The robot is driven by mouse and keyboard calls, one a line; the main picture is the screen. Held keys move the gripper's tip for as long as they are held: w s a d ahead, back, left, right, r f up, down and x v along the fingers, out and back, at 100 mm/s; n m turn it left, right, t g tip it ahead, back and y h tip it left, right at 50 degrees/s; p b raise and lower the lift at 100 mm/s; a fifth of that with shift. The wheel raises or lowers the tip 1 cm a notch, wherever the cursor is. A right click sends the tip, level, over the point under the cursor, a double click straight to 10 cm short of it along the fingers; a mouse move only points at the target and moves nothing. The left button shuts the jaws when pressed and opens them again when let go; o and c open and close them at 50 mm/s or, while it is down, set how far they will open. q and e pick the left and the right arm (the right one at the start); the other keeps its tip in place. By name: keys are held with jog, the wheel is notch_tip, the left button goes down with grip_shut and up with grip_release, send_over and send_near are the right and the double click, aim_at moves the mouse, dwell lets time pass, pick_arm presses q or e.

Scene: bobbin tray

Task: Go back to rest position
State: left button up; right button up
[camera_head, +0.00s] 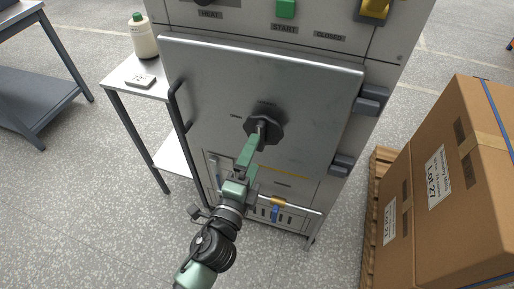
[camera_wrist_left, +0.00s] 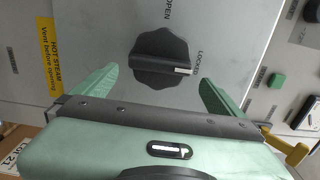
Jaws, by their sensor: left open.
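My left gripper (camera_head: 251,150) is in front of the cabinet's grey metal door (camera_head: 215,95), just below a dark knob (camera_head: 270,124). In the left wrist view the gripper (camera_wrist_left: 158,77) is open, with its green fingers spread on either side of the dark knob (camera_wrist_left: 160,58) and nothing held. The knob's white mark points towards the word LOCKED; OPEN is printed at the other side. I cannot tell whether a finger touches the door. The door looks shut. My right gripper is not in view.
A large cardboard box (camera_head: 455,185) stands on a wooden pallet (camera_head: 371,215) at the right. A side table (camera_head: 120,77) with a bottle (camera_head: 143,37) stands at the left. A black door handle (camera_head: 180,106) and a yellow lever (camera_wrist_left: 289,150) stick out. Floor is free in front.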

pick_arm(q)
jog(key=shift+v, duration=0.95)
jog(key=shift+f, duration=0.1)
jog(key=s+a+f+n+g+y, duration=0.1)
jog(key=a+f+n+g, duration=0.1)
jog(key=f, duration=0.9)
jog(key=s+a+f+n+g+y, duration=0.1)
jog(key=a+f+n+g, duration=0.15)
jog(key=f, duration=0.85)
jog(key=s+a+f+n+g+y, duration=0.1)
jog(key=s+a+f+n+g, duration=0.2)
jog(key=f, duration=0.5)
jog(key=s+a+f+n+g+y, duration=0.1)
jog(key=s+a+f+n, duration=0.15)
jog(key=s+f, duration=0.4)
jog(key=s+a+f+n+g, duration=0.4)
jog(key=s+f, duration=0.5)
jog(key=s, duration=0.4)
jog(key=s+a+f+n+g+y, duration=0.1)
jog(key=s+a+f+n+g, duration=0.2)
jog(key=s, duration=1)
jog(key=a+f+n, duration=0.2)
jog(key=a+f, duration=0.2)
jog(key=f, duration=0.2)
jog(key=shift+a+f+g+y, duration=0.15)
jog(key=shift+f+g+y, duration=0.15)
jog(key=shift+g, duration=0.05)
jog(key=shift+s, duration=0.1)
